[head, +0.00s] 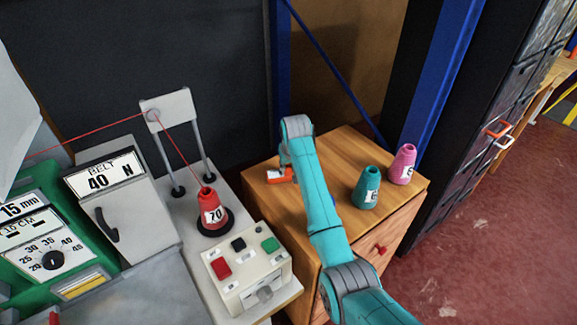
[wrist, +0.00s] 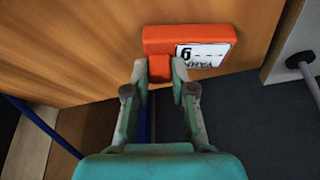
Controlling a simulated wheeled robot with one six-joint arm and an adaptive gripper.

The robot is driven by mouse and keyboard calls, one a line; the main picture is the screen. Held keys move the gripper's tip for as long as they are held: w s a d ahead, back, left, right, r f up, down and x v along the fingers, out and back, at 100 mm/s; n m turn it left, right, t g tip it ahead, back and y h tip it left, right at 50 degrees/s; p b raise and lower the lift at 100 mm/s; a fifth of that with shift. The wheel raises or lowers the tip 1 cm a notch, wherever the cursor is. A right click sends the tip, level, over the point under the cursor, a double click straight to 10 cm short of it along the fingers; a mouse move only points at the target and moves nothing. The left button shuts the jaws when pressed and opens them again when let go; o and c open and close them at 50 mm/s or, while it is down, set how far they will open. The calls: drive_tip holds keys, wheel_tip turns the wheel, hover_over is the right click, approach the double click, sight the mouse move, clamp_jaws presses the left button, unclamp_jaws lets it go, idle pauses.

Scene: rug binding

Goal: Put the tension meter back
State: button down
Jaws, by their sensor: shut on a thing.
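The tension meter (wrist: 157,40) is an orange block with a white labelled face, seen at the top middle of the wrist view. My gripper (wrist: 160,70) is shut on its narrow orange stem. In the head view the orange meter (head: 279,175) shows at the left edge of the wooden cabinet top (head: 330,160), beside the end of my arm. The arm hides my fingers there. I cannot tell whether the meter rests on the wood or is just above it.
A teal cone (head: 367,187) and a pink cone (head: 403,164) stand on the cabinet's right side. A red thread cone (head: 212,211) stands on the machine table to the left, its thread rising to a guide (head: 168,108). A button box (head: 246,268) sits in front.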

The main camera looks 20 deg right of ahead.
drive_tip(key=shift+f, duration=0.1)
drive_tip(key=c, duration=1)
unclamp_jaws()
drive_tip(key=v, duration=1.2)
